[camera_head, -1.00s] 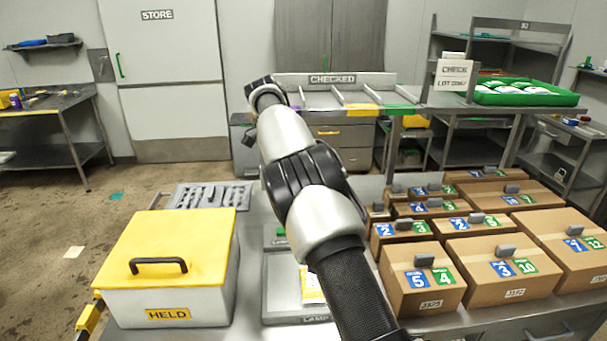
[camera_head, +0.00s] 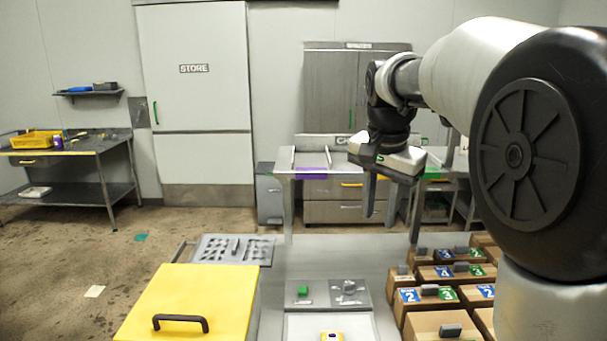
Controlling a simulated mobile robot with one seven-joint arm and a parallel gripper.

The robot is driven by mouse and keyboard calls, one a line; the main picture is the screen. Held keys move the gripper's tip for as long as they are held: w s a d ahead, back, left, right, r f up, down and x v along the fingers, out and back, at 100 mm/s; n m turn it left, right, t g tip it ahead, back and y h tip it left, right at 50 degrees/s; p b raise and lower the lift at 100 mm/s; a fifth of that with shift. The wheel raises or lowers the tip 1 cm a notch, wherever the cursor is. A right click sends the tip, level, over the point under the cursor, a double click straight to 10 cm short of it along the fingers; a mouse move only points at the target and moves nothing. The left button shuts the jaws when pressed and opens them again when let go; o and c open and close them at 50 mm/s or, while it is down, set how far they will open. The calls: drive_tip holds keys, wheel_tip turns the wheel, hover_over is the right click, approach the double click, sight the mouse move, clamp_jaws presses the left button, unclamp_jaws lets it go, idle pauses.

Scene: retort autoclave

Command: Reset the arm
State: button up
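My arm reaches in from the right, bent, with its large dark joint close to the camera. My gripper (camera_head: 392,208) hangs pointing down near the middle of the view, above the far side of the near bench. Its two fingers stand apart with nothing between them, so it looks open and empty. Part of the far counter shows behind it.
A yellow-lidded box (camera_head: 190,300) stands at the front left, with a perforated tray (camera_head: 234,249) behind it. Cardboard boxes (camera_head: 437,325) fill the right, partly hidden by my arm. A small panel with a green button (camera_head: 303,291) sits mid-bench. The STORE door (camera_head: 195,100) is shut.

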drive_tip(key=s+f+n+t+p, duration=0.1)
drive_tip(key=s+n, duration=0.3)
drive_tip(key=s, duration=0.8)
drive_tip(key=s+a+f+n+t+p, duration=0.1)
drive_tip(key=s+f+n, duration=0.2)
drive_tip(key=s, duration=1)
drive_tip(key=shift+n+t+y+p, duration=0.3)
drive_tip(key=shift+n+y, duration=0.1)
drive_tip(key=shift+n, duration=0.4)
drive_tip(key=shift+s+a, duration=0.1)
